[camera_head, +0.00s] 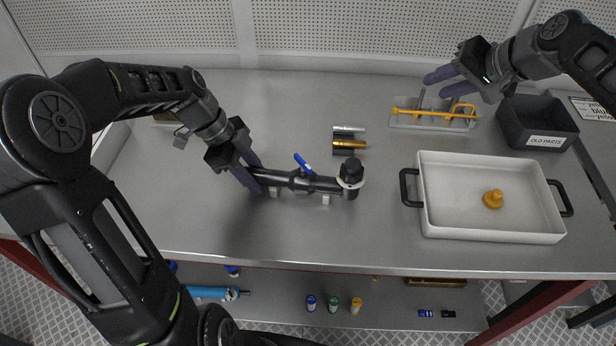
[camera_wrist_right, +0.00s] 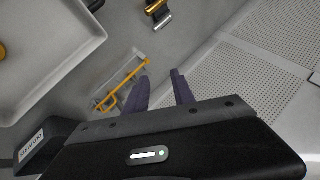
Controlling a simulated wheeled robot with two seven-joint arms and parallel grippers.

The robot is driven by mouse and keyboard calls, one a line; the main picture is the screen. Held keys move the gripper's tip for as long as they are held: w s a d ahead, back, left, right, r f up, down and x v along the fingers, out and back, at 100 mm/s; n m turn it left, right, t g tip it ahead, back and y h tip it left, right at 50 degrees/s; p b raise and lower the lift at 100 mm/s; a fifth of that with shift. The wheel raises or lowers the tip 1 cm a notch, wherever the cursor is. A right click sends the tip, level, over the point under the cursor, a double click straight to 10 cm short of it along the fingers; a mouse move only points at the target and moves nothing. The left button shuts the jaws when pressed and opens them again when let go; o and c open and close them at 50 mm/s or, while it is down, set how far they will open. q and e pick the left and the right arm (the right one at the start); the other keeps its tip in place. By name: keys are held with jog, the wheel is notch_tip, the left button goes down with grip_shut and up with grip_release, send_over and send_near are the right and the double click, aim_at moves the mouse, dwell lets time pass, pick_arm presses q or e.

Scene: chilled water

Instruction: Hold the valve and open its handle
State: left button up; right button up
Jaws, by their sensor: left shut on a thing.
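The valve (camera_head: 290,181) is a black pipe assembly lying across small supports on the grey table, left of centre in the head view. Its blue handle (camera_head: 303,164) sticks up and to the left from the middle of the pipe. A black cap (camera_head: 351,170) with a white ring stands at the pipe's right end. My left gripper (camera_head: 250,178) is shut on the left end of the valve's pipe. My right gripper (camera_head: 436,83) is open and empty above the back right of the table; its spread fingers also show in the right wrist view (camera_wrist_right: 162,92).
A white tray (camera_head: 436,221) with black handles holds a yellow knob (camera_head: 493,199). Behind it are a rack with a yellow bar (camera_head: 440,113) and a dark "OLD PARTS" bin (camera_head: 540,128). Silver and copper cylinders (camera_head: 344,143) lie behind the valve. The front left tabletop is clear.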

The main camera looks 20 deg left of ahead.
jog(key=s+a+f+n+g, duration=0.1)
jog(key=s+a+n+g, duration=0.2)
jog(key=a, duration=0.4)
jog(key=s+a+n, duration=0.4)
jog(key=s+a, duration=0.2)
jog(key=n+g+h, duration=0.2)
jog(key=n+h, duration=0.1)
jog(key=n, duration=0.3)
send_over(301, 162)
jog(key=f, duration=0.2)
jog(key=shift+d+r, duration=0.15)
jog(key=shift+r, duration=0.05)
jog(key=shift+w+f, duration=0.1)
jog(key=shift+f, duration=4.4)
jog(key=c, duration=0.6)
grip_shut()
